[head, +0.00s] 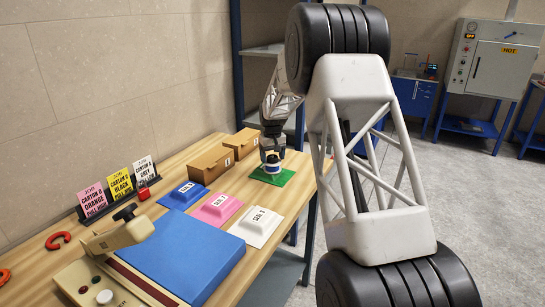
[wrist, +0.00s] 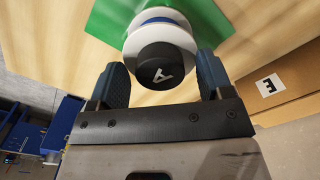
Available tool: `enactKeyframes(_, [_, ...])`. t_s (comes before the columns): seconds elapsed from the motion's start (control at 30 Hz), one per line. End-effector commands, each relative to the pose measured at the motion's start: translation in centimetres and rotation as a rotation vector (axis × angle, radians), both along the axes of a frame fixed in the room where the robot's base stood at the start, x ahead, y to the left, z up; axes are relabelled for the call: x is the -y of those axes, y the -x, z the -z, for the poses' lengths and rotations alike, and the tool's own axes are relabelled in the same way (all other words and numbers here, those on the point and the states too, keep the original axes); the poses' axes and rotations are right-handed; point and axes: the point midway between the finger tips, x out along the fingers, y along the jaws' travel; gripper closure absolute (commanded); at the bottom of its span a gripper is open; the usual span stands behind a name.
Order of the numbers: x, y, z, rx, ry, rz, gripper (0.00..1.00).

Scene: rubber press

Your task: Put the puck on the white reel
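The black puck (wrist: 165,67), marked with a letter A, sits on or right above the white reel (wrist: 133,43) in the wrist view. The reel has a blue part under its rim and stands over a green mat (wrist: 101,20). My gripper (wrist: 163,62) has its two blue fingers on either side of the puck. Whether both fingers touch the puck is not clear. In the head view my gripper (head: 272,150) is low over the green mat (head: 289,179), and the puck is hard to make out there.
Brown cartons (head: 211,165) stand beside the mat; one marked E (wrist: 288,90) is close at right in the wrist view. Blue, pink and white moulds (head: 217,209) lie in front. A big blue slab (head: 185,255) and a beige press (head: 118,236) fill the near bench.

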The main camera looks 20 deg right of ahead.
Motion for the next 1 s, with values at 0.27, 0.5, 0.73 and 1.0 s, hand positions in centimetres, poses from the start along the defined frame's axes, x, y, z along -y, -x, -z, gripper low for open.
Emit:
enactKeyframes(0.27, [0.0, 0.0, 0.0, 0.000, 0.000, 0.000, 0.27])
enactKeyframes(0.5, [0.0, 0.0, -1.1, 0.001, 0.000, 0.000, 0.27])
enactKeyframes(0.73, [0.0, 0.0, -3.8, 0.003, 0.001, 0.000, 0.27])
enactKeyframes(1.0, [0.0, 0.0, -8.2, 0.003, 0.001, 0.000, 0.27])
